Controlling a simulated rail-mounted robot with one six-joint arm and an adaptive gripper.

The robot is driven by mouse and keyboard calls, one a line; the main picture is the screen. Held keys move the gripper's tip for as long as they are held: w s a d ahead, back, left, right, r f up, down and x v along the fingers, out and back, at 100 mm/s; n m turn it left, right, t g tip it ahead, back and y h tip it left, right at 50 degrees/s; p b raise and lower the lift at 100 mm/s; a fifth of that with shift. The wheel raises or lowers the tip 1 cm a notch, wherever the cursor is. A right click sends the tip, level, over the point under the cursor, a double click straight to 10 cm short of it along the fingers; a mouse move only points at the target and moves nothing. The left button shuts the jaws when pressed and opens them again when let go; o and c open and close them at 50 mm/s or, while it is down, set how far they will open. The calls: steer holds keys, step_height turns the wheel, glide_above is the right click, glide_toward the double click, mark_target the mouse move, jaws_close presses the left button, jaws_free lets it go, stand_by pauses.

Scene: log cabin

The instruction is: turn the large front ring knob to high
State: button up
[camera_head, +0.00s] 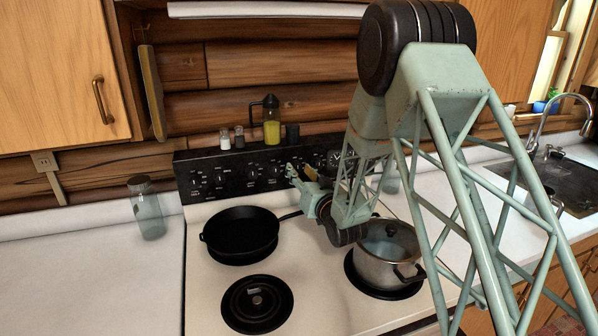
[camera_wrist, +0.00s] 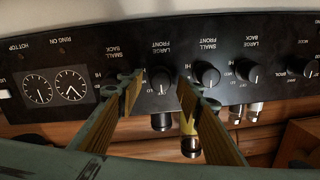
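The large front ring knob (camera_wrist: 160,80) is a round black knob on the stove's black control panel (camera_wrist: 225,30). It sits beside an upside-down "LARGE FRONT" label in the wrist view. My gripper (camera_wrist: 157,82) is open, with one yellowish-padded finger on each side of this knob. Whether the fingers touch it, I cannot tell. In the head view my gripper (camera_head: 300,173) is up at the panel, and this knob is hard to make out there. The knob's exact setting is too small to read.
Neighbouring are the small front knob (camera_wrist: 207,73) and large back knob (camera_wrist: 250,75). Two dials (camera_wrist: 55,88) lie left in the wrist view. A black pan (camera_head: 240,233) and a lidded steel pot (camera_head: 388,258) stand on the stove.

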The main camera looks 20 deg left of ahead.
steer(key=shift+w+a, duration=0.25)
steer(key=shift+w, duration=0.05)
steer(key=shift+c, duration=0.2)
steer(key=c, duration=0.8)
